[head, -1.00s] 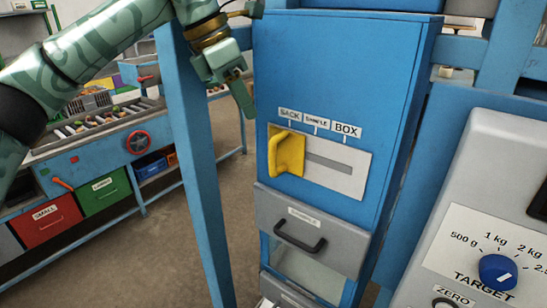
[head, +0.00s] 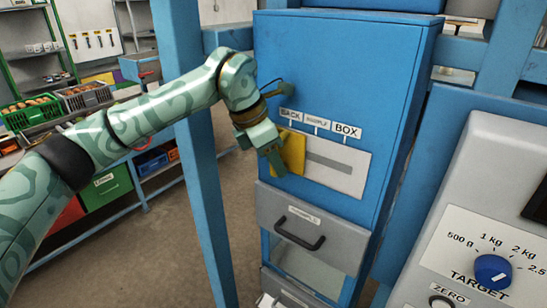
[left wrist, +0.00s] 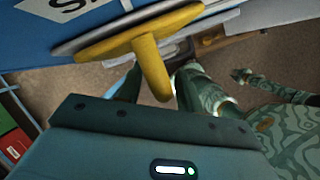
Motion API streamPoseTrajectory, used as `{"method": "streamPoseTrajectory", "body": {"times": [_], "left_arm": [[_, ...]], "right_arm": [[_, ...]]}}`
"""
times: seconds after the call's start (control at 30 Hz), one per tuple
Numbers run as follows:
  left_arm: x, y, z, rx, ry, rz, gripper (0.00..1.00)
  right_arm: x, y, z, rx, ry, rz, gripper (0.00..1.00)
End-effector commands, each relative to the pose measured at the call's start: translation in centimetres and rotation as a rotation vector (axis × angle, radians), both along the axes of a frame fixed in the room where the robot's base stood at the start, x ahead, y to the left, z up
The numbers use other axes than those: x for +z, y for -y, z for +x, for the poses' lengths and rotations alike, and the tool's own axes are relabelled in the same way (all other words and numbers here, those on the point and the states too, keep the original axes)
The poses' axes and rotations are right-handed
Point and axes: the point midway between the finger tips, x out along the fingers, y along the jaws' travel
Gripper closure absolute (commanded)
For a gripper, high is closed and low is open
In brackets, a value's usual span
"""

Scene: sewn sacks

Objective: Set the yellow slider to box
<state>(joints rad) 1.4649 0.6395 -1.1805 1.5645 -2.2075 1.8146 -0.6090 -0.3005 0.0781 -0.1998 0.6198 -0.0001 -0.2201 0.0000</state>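The yellow slider (head: 293,152) is a flat plate with a protruding handle. It sits at the left end of a horizontal slot in a white panel (head: 345,172), below the SACK label (head: 290,116). The BOX label (head: 346,131) is at the right end. My left gripper (head: 262,152) is just left of the slider and partly covers it. In the left wrist view the slider's handle (left wrist: 152,68) stands just beyond the gripper's edge; contact cannot be judged. The finger gap is not clear. A small green-patterned part in the left wrist view may be my right gripper (left wrist: 241,76).
A grey drawer with a black handle (head: 300,233) is below the panel. A blue post (head: 200,160) stands left of the cabinet, close to my left arm. A grey control box with a blue TARGET knob (head: 492,272) is at the right.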

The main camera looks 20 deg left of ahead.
Motion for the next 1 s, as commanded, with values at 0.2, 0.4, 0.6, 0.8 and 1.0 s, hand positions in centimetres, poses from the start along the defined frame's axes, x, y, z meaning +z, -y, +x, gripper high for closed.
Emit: {"method": "streamPoseTrajectory", "body": {"times": [0.2,0.4,0.6,0.8,1.0], "left_arm": [[0.0,0.0,0.0,0.000,0.000,0.000,1.00],[0.0,1.1,-0.4,-0.001,0.000,0.000,1.00],[-0.1,6.1,-2.2,-0.008,0.002,0.000,1.00],[0.0,10.4,-3.8,-0.004,0.000,-0.001,1.00],[0.1,11.8,-4.3,0.000,-0.002,-0.001,1.00]], "right_arm": [[0.0,-0.1,0.0,-0.001,0.001,0.001,0.64],[-0.2,-0.1,0.0,0.000,0.001,0.001,0.64],[-1.4,-0.1,0.0,0.000,0.000,0.001,0.64],[-2.4,0.1,0.0,0.001,-0.001,-0.001,0.64],[-2.6,0.5,0.0,0.002,-0.001,-0.006,0.64]]}}
